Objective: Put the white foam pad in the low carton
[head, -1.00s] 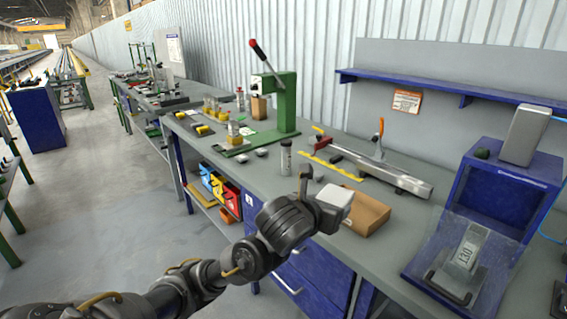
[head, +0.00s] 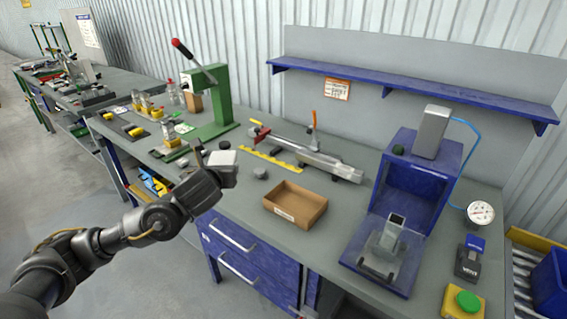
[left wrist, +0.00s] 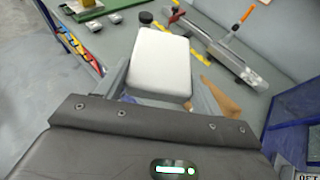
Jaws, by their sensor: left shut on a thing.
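The white foam pad (head: 223,160) is held at the end of my left gripper (head: 222,168), above the front part of the bench. In the left wrist view the pad (left wrist: 159,62) sits between the two fingers of the gripper (left wrist: 160,85), which is shut on it. The low carton (head: 295,204) is a shallow, open brown box on the bench, to the right of the gripper and apart from it. It looks empty. In the left wrist view only a part of the carton (left wrist: 222,100) shows behind the right finger. My right gripper is in neither view.
A green press (head: 209,100) stands behind the gripper. A clamp fixture (head: 310,155) and a yellow strip (head: 271,160) lie behind the carton. A blue stand (head: 413,180) is at its right. Bare bench lies around the carton.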

